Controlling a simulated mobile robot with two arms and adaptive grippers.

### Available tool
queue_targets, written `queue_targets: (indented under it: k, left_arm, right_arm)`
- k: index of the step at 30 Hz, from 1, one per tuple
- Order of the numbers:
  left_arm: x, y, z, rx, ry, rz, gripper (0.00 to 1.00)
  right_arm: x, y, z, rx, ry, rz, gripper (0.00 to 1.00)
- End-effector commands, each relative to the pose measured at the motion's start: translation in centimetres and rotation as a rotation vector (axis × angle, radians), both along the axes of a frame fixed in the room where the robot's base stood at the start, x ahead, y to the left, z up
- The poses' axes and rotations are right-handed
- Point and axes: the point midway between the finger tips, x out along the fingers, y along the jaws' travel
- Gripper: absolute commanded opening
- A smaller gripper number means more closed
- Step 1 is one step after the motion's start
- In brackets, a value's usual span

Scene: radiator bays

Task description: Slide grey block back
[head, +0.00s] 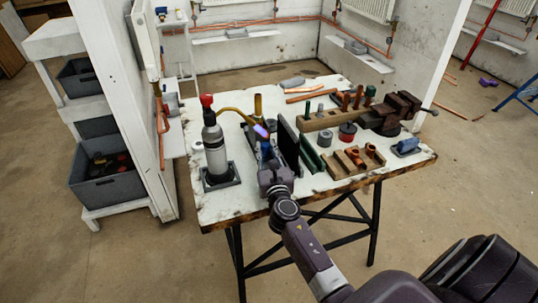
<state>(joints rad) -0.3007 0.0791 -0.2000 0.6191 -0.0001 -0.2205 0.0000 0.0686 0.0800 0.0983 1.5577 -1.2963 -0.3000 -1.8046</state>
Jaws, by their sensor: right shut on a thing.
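My right gripper (266,152) is over the workbench (230,205), left of an upright dark board (288,140). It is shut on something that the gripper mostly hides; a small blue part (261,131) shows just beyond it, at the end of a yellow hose. A grey block-like piece (292,82) lies at the back of the bench, apart from the gripper. Other grey pieces lie on the left wall shelf (237,33) and the right wall shelf (355,46). I cannot tell which is the task's block. My left gripper is not in view.
A red-capped gas bottle (214,145) stands left of the gripper. The bench's front left is clear.

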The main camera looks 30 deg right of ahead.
Motion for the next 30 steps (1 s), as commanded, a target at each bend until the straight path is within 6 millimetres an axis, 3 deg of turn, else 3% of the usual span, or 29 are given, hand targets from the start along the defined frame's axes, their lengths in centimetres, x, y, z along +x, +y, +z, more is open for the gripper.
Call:
queue_targets:
  k: [11, 12, 17, 26, 30]
  left_arm:
    - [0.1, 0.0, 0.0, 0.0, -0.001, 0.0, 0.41]
    - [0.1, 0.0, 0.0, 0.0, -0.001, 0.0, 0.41]
    - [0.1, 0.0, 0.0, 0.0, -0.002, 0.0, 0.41]
    - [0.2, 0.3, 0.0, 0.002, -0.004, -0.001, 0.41]
    - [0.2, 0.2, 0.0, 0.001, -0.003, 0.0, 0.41]
  right_arm:
    - [0.3, -0.1, -0.1, -0.004, 0.004, 0.0, 0.0]
    - [0.3, -0.1, -0.1, -0.004, 0.004, 0.0, 0.23]
    - [0.3, -0.1, -0.1, -0.002, 0.003, 0.0, 0.39]
    - [0.2, -0.1, -0.1, -0.001, 0.003, 0.0, 0.39]
    - [-0.9, 0.4, -0.2, -0.002, 0.004, -0.001, 0.39]
